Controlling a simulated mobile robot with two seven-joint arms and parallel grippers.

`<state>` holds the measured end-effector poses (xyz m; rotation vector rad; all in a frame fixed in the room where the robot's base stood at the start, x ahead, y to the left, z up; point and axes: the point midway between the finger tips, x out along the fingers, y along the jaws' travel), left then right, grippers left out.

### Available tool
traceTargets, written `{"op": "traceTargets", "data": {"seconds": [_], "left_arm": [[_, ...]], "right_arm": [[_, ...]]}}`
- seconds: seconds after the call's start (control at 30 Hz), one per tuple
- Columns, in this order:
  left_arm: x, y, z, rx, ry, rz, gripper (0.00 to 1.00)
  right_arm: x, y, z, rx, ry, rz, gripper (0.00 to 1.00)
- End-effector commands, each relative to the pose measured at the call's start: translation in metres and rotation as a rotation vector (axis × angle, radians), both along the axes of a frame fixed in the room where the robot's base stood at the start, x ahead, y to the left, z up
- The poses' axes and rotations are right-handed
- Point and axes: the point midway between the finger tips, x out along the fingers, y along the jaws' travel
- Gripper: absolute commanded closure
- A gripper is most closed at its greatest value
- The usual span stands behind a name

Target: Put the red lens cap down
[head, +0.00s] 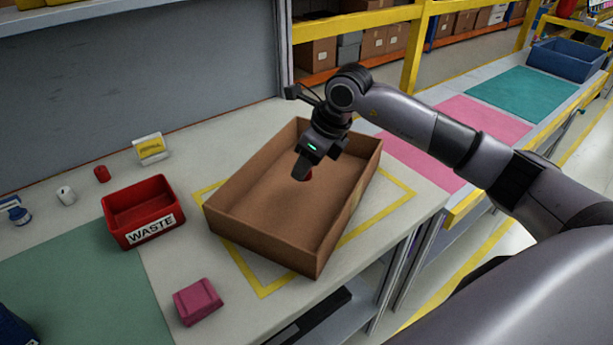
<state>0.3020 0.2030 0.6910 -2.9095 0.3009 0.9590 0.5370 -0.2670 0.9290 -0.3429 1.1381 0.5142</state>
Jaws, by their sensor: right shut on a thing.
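My right gripper points down over the inside of the open brown cardboard box (260,238) and is shut on the cap. The gripper hides most of the cap. I cannot tell whether the cap touches the box floor. The rest of the box looks empty. My left gripper is not in view.
A red bin marked WASTE (140,212) stands left of the box. A magenta block (198,301) lies in front. A small red cylinder (102,174), a white one (66,195) and a yellow-labelled holder (150,148) stand behind. Pink mat (485,122) at right is clear.

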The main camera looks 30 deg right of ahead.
Motion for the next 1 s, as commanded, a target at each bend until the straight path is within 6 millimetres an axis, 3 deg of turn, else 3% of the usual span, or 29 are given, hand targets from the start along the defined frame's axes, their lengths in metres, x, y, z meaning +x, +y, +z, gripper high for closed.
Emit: {"op": "traceTargets", "data": {"seconds": [0.23, 0.8, 0.83, 0.9, 1.0], "left_arm": [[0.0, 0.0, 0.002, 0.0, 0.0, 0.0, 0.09], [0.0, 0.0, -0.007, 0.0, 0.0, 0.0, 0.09], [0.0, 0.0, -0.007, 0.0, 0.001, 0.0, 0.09], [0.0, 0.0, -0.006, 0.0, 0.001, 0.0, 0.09], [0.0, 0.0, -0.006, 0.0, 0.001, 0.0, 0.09]], "right_arm": [[-0.001, 0.0, -0.036, 0.0, 0.006, 0.0, 0.93], [0.0, 0.0, -0.048, -0.001, 0.002, 0.0, 0.93], [0.0, 0.0, -0.048, -0.001, 0.001, 0.0, 0.62], [0.0, 0.0, -0.047, -0.001, 0.002, 0.0, 0.39], [0.0, 0.0, -0.047, -0.001, 0.002, 0.0, 0.39]]}}
